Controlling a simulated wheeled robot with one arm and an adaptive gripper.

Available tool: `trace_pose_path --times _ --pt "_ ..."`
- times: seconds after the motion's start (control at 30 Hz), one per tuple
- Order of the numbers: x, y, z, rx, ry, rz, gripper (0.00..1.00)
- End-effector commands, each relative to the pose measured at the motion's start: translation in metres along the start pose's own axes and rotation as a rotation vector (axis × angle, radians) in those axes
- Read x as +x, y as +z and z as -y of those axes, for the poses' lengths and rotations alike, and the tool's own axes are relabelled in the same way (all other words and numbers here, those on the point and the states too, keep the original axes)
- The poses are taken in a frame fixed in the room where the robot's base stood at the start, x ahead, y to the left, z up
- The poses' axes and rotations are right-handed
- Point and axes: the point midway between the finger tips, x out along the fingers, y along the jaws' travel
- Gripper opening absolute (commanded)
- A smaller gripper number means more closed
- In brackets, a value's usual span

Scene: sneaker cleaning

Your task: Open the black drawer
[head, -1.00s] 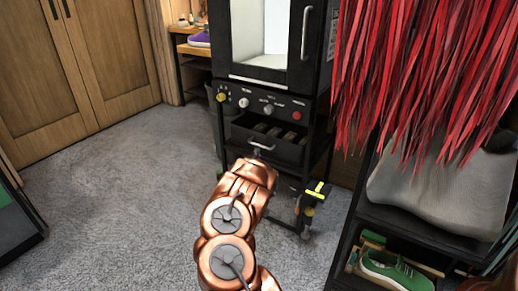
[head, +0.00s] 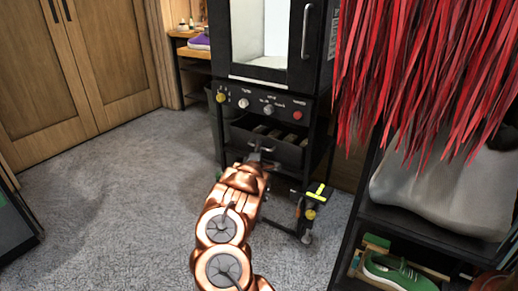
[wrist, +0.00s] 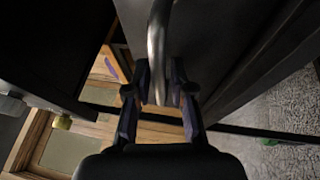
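The black drawer (head: 288,153) sits low in the black cabinet, under a panel of knobs. Its open top shows several dark items inside. Its curved metal handle (wrist: 156,38) runs between my fingertips in the wrist view. My gripper (wrist: 161,82) has its two fingers drawn close together, one on each side of the handle, and appears shut on it. In the head view my gripper (head: 260,156) is at the drawer's front and covers much of the handle.
The knob panel (head: 268,105) and a cabinet door with a vertical handle (head: 305,32) are above the drawer. A yellow-and-black tool (head: 313,207) hangs at lower right. A shelf with a green shoe (head: 398,272) stands at right. Carpet (head: 110,190) at left is clear.

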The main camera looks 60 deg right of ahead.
Motion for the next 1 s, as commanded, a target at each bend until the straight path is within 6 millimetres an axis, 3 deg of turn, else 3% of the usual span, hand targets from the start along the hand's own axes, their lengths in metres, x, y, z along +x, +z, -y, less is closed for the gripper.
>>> trace_pose_path --times 0.07,0.27,0.83,1.0 --pt "-0.0001 0.0001 0.0 0.0 0.0 0.0 0.21" --pt "-0.0002 0.0001 0.0002 0.0 0.0 0.0 0.01" --pt "-0.0005 -0.0002 0.0006 -0.001 -0.001 0.0 0.0" --pt "-0.0033 -0.0094 -0.0025 0.0 -0.001 -0.006 0.0"
